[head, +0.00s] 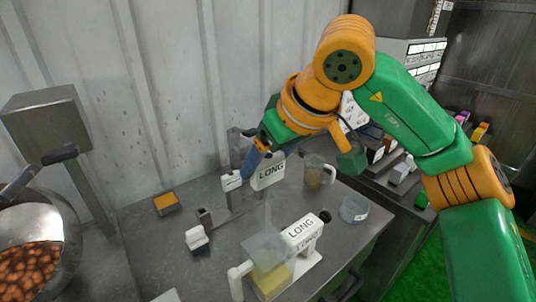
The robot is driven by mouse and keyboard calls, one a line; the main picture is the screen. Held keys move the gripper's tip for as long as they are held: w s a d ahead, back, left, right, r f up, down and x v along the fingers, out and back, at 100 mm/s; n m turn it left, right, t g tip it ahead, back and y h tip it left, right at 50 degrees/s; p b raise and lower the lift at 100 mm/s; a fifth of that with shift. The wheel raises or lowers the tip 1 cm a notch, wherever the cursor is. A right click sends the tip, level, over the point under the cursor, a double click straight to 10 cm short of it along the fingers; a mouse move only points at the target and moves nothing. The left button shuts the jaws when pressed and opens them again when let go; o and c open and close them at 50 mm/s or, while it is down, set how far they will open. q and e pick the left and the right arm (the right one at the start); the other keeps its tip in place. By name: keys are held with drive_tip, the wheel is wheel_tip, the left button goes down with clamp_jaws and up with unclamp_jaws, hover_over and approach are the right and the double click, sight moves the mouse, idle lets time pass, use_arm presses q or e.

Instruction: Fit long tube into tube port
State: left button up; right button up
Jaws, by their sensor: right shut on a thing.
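My right gripper (252,158) reaches in from the right, over the back of the metal table, with blue fingers pointing down. It is shut on what appears to be the long tube, whose body is mostly hidden by the fingers. A white block marked LONG (268,172) is just below and right of the fingers. A second white unit marked LONG (302,232), with a black knob, stands nearer the front, beside a clear hopper (266,248) with yellow contents. I cannot tell for certain which part is the tube port. My left gripper is out of view.
A clear jug (318,172) and a small clear bowl (354,209) stand to the right. A small white fixture (197,238) and an orange-topped box (166,203) are to the left. A metal drum (38,250) with brown pieces is at far left. The wall is close behind.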

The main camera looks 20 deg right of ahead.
sight(273, 173)
drive_tip(key=f+b, duration=0.1)
drive_tip(key=f, duration=0.1)
drive_tip(key=f+b, duration=0.1)
drive_tip(key=f, duration=0.1)
drive_tip(key=shift+w+d+f, duration=0.2)
drive_tip(key=shift+s+a+r, duration=0.1)
drive_tip(key=shift+r, duration=0.05)
drive_tip(key=shift+p, duration=0.4)
idle(1.1)
